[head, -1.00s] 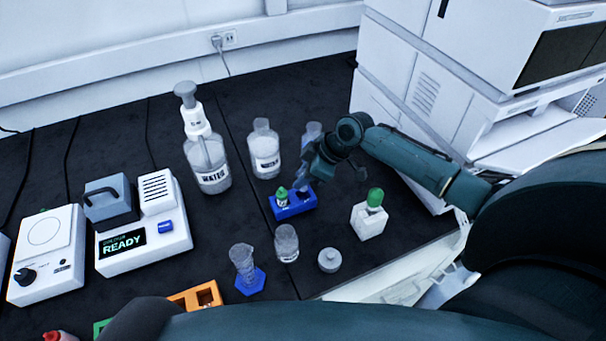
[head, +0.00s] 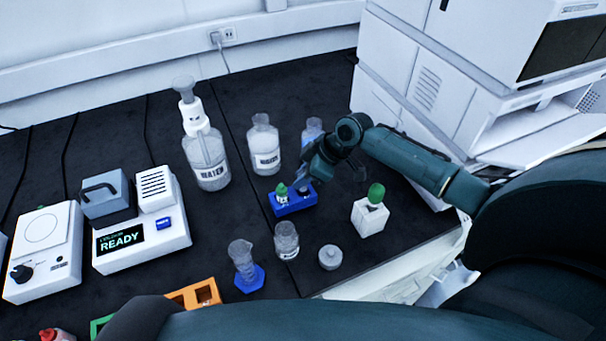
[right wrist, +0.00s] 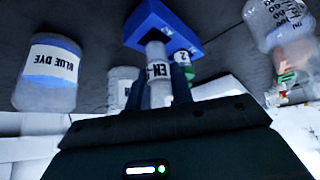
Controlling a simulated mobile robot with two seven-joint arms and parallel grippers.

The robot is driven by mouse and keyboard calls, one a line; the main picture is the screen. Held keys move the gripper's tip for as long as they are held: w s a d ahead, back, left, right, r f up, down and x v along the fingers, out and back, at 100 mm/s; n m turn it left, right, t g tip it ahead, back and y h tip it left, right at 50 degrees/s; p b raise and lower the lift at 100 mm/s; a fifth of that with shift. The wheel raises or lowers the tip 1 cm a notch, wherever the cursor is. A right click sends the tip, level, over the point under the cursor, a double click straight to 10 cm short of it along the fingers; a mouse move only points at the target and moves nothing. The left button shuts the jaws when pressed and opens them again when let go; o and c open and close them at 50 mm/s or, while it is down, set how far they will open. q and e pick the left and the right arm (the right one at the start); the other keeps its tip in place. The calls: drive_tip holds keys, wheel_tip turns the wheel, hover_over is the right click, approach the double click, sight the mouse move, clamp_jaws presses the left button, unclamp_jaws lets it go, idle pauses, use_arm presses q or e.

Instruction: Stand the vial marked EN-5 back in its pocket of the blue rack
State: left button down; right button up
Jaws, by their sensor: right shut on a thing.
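The blue rack (head: 292,207) stands on the dark bench, with a green-capped vial (head: 281,193) in its left pocket. My right gripper (head: 302,180) is over the rack's right part. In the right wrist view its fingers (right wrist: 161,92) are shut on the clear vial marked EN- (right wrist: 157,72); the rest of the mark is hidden. The vial's far end overlaps the blue rack (right wrist: 160,22); I cannot tell whether it is inside the pocket or just above it. The neighbouring vial marked 2 (right wrist: 182,57) is close beside it. My left gripper is not in view.
A white block (head: 369,218) with a green-capped vial stands right of the rack. Clear bottles (head: 264,148) stand behind it. A small jar (head: 286,240), a grey lid (head: 330,258) and a cylinder with a blue base (head: 248,278) are in front. A blue dye bottle (right wrist: 48,75) shows in the wrist view.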

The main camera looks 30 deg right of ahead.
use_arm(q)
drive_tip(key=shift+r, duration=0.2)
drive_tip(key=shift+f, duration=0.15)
use_arm(e)
drive_tip(key=shift+f, duration=0.1)
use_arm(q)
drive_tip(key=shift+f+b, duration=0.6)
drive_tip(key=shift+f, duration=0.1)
use_arm(e)
drive_tip(key=shift+f, duration=1.15)
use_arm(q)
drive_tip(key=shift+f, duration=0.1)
use_arm(e)
drive_tip(key=shift+f, duration=0.15)
